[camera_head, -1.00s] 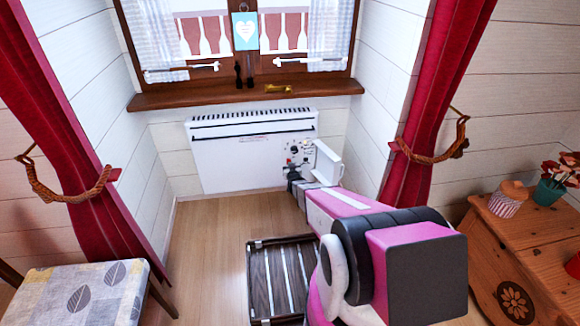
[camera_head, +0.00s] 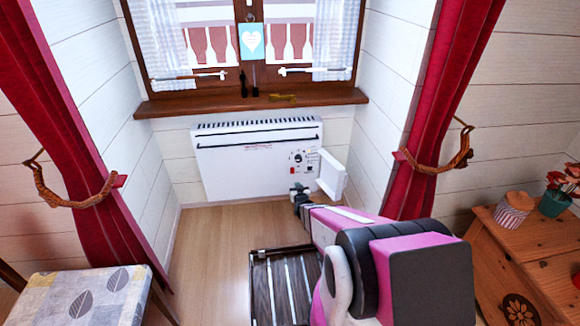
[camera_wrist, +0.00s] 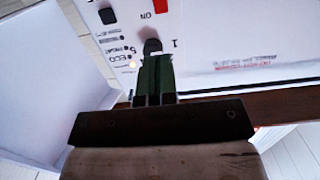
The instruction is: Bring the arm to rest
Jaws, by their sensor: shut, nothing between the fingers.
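My gripper (camera_head: 299,190) is at the end of my pink and white arm, low in front of the right part of the white wall heater (camera_head: 245,165). In the wrist view my gripper (camera_wrist: 153,50) is shut, with nothing visible held. Its fingertips overlap a dark round knob beside the ECO markings on the heater panel (camera_wrist: 205,40); I cannot tell whether they touch. The heater's small white cover (camera_head: 331,176) stands swung open at its right end, and shows as a pale panel (camera_wrist: 40,90) at the left in the wrist view.
A dark slatted wooden rack (camera_head: 285,285) stands on the floor beside my arm. Red curtains (camera_head: 85,170) hang at both sides. The wooden windowsill (camera_head: 190,105) juts above the heater. Floor at centre left is clear.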

